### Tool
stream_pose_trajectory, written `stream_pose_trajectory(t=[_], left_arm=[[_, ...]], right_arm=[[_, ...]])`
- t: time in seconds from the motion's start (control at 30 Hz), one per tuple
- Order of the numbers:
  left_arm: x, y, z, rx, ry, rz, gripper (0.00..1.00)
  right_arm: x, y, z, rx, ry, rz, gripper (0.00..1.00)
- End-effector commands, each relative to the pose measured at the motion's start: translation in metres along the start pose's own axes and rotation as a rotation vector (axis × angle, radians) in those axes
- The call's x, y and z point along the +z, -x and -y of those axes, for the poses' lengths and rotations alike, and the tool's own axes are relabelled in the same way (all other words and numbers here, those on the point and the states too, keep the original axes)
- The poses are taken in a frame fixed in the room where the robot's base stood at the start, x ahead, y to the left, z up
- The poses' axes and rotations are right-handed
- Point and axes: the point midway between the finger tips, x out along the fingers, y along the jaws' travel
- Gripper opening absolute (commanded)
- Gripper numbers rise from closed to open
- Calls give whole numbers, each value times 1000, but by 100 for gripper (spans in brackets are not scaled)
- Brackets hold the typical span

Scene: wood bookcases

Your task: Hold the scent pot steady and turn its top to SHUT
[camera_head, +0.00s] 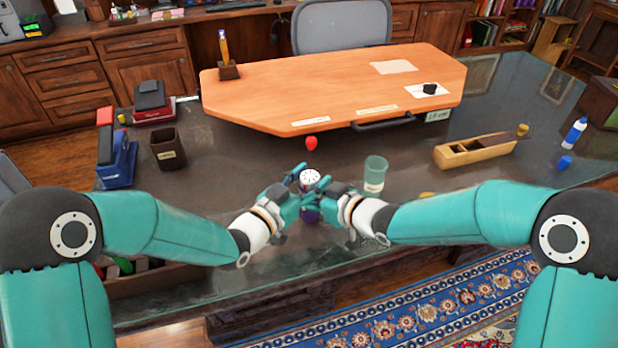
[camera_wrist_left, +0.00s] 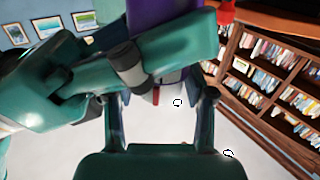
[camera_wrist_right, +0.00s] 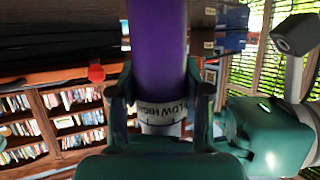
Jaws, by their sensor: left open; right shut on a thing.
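The scent pot has a purple body (camera_head: 310,215) and a round white top (camera_head: 310,176) with dark marks. My right gripper (camera_wrist_right: 160,105) is shut on the purple body, close to the white ring with lettering (camera_wrist_right: 162,112), where parts of HIGH and LOW show. My left gripper (camera_wrist_left: 160,110) is open, with its fingers on both sides of the white top (camera_wrist_left: 145,98). A red mark shows there. The right gripper hides much of the pot in the left wrist view. The SHUT mark cannot be read.
A red item (camera_head: 311,143) is just behind the pot. A green translucent cup (camera_head: 374,174) stands close to the right. A dark box (camera_head: 168,149), a wooden plane (camera_head: 475,151) and a glue bottle (camera_head: 574,131) are farther off. An orange desk board (camera_head: 290,95) lies behind.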

Motion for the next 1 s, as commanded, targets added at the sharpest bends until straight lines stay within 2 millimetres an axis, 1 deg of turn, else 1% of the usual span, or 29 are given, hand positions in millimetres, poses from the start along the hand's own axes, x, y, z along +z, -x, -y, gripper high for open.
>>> stream_pose_trajectory(t=[0.07, 0.1, 0.37, 0.53, 0.8, 1.0], left_arm=[[0, 0, 0, 0, 0, 0, 54], [0, 0, 0, 0, 0, 0, 51], [0, 0, 0, 0, 0, -1, 8], [0, 0, 1, 19, -1, -2, 7], [-1, 0, 1, 129, -2, -2, 7], [0, 0, 0, 149, -1, -1, 7]], right_arm=[[-1, 0, 0, 0, 0, -2, 5], [-1, 0, 0, 0, 0, -2, 5], [-1, 0, 0, 0, 0, -2, 5], [-1, 0, 0, 1, 0, -2, 5], [-1, 0, 0, 1, 0, -1, 5], [0, 0, 0, 1, 0, -1, 5]])
